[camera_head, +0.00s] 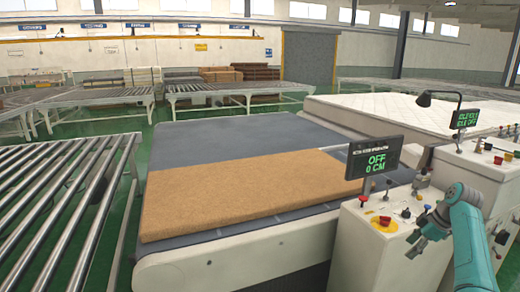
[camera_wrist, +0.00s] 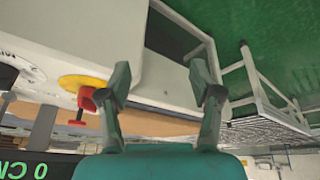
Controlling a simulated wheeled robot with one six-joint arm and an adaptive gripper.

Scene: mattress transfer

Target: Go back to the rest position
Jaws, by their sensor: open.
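My gripper (camera_head: 420,232) is at the right of the head view, beside the near control console (camera_head: 350,245) and apart from the mattress. In the wrist view my gripper (camera_wrist: 160,85) has its two fingers spread, with nothing between them. A brown mattress pad (camera_head: 235,195) lies flat on the grey conveyor bed (camera_head: 230,130); a strip of it shows in the wrist view (camera_wrist: 150,122). The console's screen (camera_head: 375,158) reads "OFF" and "0 CM". A red emergency button on a yellow disc (camera_head: 385,223) sits on the console top and shows in the wrist view (camera_wrist: 87,98).
A second console (camera_head: 480,165) with a screen and lamp stands behind, at the right. A white mattress (camera_head: 400,112) lies beyond it. A roller conveyor (camera_head: 60,200) runs along the left. More roller tables (camera_head: 235,92) stand at the back. Green floor (camera_head: 150,240) shows between them.

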